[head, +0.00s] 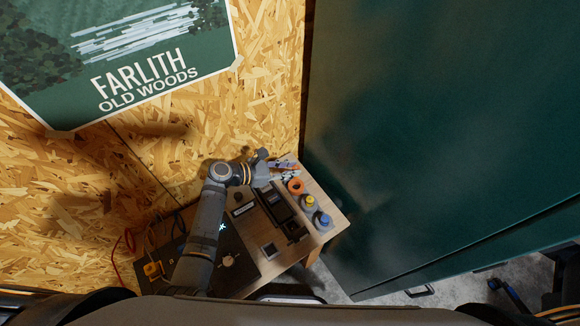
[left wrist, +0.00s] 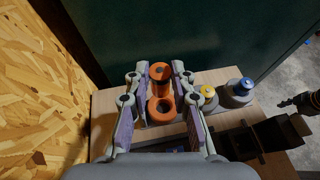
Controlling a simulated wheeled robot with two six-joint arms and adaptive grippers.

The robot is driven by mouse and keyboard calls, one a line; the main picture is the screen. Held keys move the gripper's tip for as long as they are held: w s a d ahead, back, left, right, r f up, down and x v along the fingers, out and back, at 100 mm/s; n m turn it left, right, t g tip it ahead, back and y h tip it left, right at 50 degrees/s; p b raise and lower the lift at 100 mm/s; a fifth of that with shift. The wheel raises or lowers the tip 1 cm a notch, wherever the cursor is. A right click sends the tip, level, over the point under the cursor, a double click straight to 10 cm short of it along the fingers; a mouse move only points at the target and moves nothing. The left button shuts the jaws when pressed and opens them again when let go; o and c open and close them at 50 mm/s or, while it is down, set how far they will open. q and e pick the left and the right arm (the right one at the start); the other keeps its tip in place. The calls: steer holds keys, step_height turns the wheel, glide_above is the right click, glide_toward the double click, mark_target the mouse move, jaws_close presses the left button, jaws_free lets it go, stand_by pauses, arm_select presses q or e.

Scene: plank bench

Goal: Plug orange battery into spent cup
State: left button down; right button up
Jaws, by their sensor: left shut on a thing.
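My left gripper (head: 287,168) is shut on the orange battery, above the far end of the small wooden bench. In the left wrist view the orange battery (left wrist: 160,78) stands between the fingertips of the left gripper (left wrist: 160,88), its dark-centred end showing. In the head view only slivers of orange show between the fingers. The spent cup cannot be told for certain. A black holder (head: 275,207) with an open square well at its near end lies on the bench, and a smaller dark square socket (head: 269,249) is nearer me.
An orange ring (head: 295,186) lies near the held battery. Beside it stand a yellow-capped bottle (head: 310,202) and a blue-capped bottle (head: 325,219). A dark panel (head: 232,258) covers the bench's left part, with cables at left. A chipboard wall and a green cabinet (head: 420,130) close in behind.

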arm_select(q)
step_height(320, 180, down, 3)
steer(key=shift+s+d+f+b, duration=0.15)
steer(key=shift+f+b, duration=0.05)
steer(key=shift+b, duration=0.7)
steer(key=shift+f, duration=0.25)
steer(key=shift+f+b, duration=0.35)
steer(key=shift+f, duration=0.05)
arm_select(e)
steer(key=f, duration=0.2)
steer(key=w+f, duration=0.1)
steer(key=shift+a+f, duration=0.15)
steer(key=shift+a, duration=0.2)
steer(key=shift+w, duration=0.3)
arm_select(q)
steer(key=shift+p, duration=0.35)
arm_select(e)
steer(key=shift+r, duration=0.35)
steer(key=shift+r, duration=0.3)
arm_select(q)
steer(key=shift+p, duration=0.35)
arm_select(e)
steer(key=shift+r, duration=0.1)
